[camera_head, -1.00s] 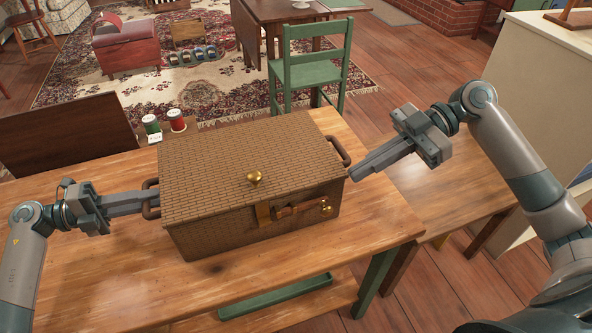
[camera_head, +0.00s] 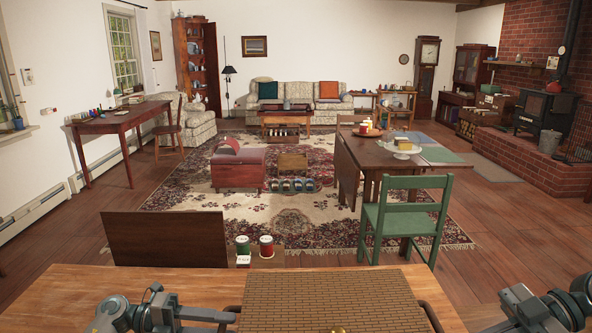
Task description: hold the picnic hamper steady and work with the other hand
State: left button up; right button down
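The picnic hamper (camera_head: 330,300), brown and woven, stands on the wooden table (camera_head: 60,290) at the bottom of the view. Its lid is down; its front is cut off by the lower edge. My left gripper (camera_head: 222,315) is at the handle on the hamper's left end, its fingers close together on it. My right gripper (camera_head: 490,327) is right of the hamper, apart from its right handle (camera_head: 431,316); its fingers are mostly cut off, so their opening cannot be told.
Behind the table's far edge stand a dark wooden panel (camera_head: 168,238), a green can (camera_head: 242,245) and a red can (camera_head: 266,246). A green chair (camera_head: 405,215) stands beyond. A patterned rug (camera_head: 330,222) and a sofa (camera_head: 298,98) lie farther back.

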pick_arm(q)
jog(key=a+r, duration=0.1)
jog(key=a, duration=1)
jog(key=shift+a, duration=0.3)
